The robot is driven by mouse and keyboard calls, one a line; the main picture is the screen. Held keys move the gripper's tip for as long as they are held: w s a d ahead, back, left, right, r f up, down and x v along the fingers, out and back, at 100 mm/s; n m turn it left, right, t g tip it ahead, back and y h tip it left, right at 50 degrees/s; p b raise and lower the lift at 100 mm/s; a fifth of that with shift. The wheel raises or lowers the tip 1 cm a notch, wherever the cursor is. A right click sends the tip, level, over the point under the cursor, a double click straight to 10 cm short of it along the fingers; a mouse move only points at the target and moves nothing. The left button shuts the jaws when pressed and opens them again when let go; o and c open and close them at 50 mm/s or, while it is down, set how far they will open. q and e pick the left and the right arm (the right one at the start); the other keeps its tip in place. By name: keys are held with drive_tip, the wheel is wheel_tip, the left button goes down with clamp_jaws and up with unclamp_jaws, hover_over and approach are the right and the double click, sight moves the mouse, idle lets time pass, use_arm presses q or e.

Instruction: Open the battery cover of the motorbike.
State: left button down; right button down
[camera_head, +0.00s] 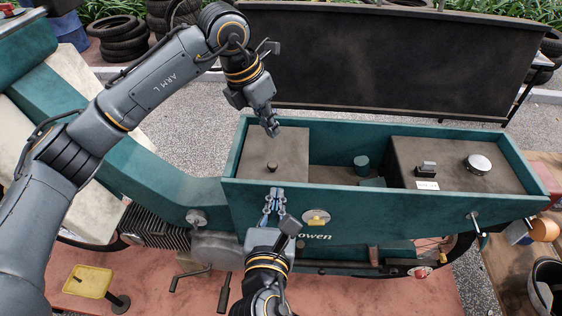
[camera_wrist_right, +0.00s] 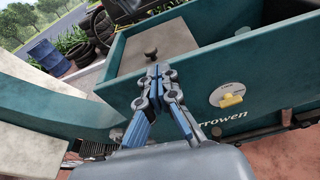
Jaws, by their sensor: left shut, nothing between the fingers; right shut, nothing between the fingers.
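The motorbike's long teal box (camera_head: 440,210) fills the middle of the head view. At its left end lies a flat brown cover (camera_head: 290,150) with a small dark knob (camera_head: 272,166); it looks closed. A round plate with a yellow knob (camera_head: 316,218) sits on the box's near side. My left gripper (camera_head: 273,131) is shut and empty, above the brown cover and beyond the dark knob. My right gripper (camera_head: 276,191) is shut and empty at the near wall, below the knob in the picture. In the right wrist view its fingertips (camera_wrist_right: 158,72) appear just below the dark knob (camera_wrist_right: 151,49).
A second brown top (camera_head: 445,155) with a chrome cap (camera_head: 478,163) is at the box's right end. An open compartment lies between. A dark board (camera_head: 380,60) stands behind. Tyres (camera_head: 118,38) are stacked back left. A yellow stool (camera_head: 88,281) is front left.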

sight(281, 175)
drive_tip(key=shift+n+t, duration=0.3)
drive_tip(key=shift+n, duration=0.1)
drive_tip(key=w, duration=0.9)
drive_tip(key=shift+w+r, duration=0.15)
drive_tip(key=shift+w, duration=0.2)
drive_tip(key=shift+d, duration=0.1)
idle(0.6)
use_arm(q)
drive_tip(key=c, duration=1.2)
unclamp_jaws()
drive_tip(key=shift+r, duration=0.1)
